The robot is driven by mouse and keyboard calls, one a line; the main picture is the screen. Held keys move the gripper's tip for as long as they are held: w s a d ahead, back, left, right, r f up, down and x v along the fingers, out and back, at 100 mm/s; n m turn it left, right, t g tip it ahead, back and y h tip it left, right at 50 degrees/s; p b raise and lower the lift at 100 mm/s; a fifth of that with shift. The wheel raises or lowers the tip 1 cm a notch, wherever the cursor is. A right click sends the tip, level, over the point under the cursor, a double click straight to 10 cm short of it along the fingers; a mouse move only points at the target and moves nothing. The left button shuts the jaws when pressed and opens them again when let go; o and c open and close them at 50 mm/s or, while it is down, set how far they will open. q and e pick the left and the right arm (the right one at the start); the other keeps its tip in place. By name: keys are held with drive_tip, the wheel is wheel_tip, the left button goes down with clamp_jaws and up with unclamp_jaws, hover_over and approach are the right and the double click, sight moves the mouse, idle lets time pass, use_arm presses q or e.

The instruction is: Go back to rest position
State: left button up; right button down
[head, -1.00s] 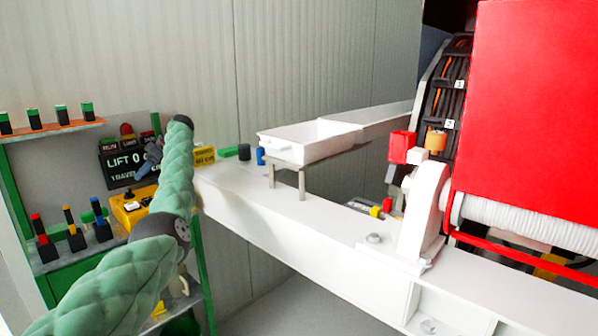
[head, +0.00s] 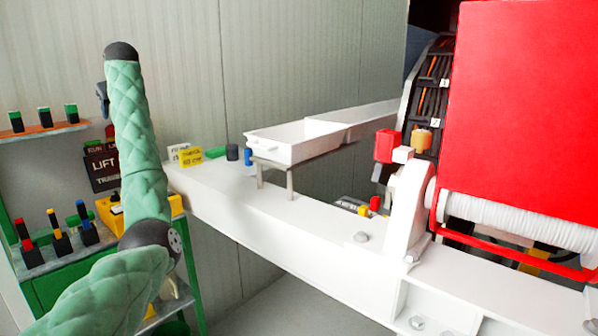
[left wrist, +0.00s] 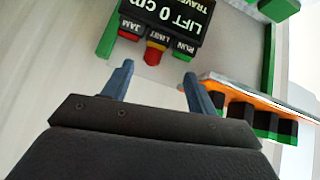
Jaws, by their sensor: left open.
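My left arm rises at the left of the head view, its forearm upright in front of the green shelf unit. My left gripper (left wrist: 155,82) shows in the left wrist view with its two blue fingers apart and nothing between them. Beyond the fingers is the black lift display (left wrist: 180,22) reading "LIFT 0 cm", with its JAM, LIMIT and RUN lamps. In the head view the gripper is mostly hidden behind the forearm; a small dark part shows at its left edge. My right gripper is in neither view.
The green shelf unit (head: 70,290) holds coloured-capped pieces on an orange-edged upper shelf (head: 45,130) and a lower shelf. A white beam (head: 290,235) carries a white tray (head: 293,145). A red block (head: 525,100) fills the right. The wall side above the tray is clear.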

use_arm(q)
drive_tip(key=s+d+f+m+t+h+p, duration=0.15)
drive_tip(key=s+d+m+t, duration=0.45)
drive_tip(key=d, duration=0.6)
drive_tip(key=s+d+f+m+h+p, duration=0.2)
drive_tip(key=s+d+f+m, duration=0.1)
drive_tip(key=s+d+f, duration=0.8)
drive_tip(key=s+d+f+m+h+p, duration=0.2)
drive_tip(key=s+d+f+m, duration=0.1)
drive_tip(key=s+d+f, duration=0.75)
drive_tip(key=s+d+f+g+h+p, duration=0.1)
drive_tip(key=s+f+g, duration=0.4)
drive_tip(key=s+f, duration=1.2)
drive_tip(key=s+d+f+m+g+h+p, duration=0.1)
drive_tip(key=s+d+f+g+p, duration=0.3)
drive_tip(key=s+f, duration=1.4)
drive_tip(key=s+d, duration=0.2)
drive_tip(key=s, duration=0.4)
drive_tip(key=shift+s+d+f+m+g, duration=0.2)
drive_tip(key=shift+s+d+m+g, duration=0.1)
drive_tip(key=shift+s+g, duration=0.1)
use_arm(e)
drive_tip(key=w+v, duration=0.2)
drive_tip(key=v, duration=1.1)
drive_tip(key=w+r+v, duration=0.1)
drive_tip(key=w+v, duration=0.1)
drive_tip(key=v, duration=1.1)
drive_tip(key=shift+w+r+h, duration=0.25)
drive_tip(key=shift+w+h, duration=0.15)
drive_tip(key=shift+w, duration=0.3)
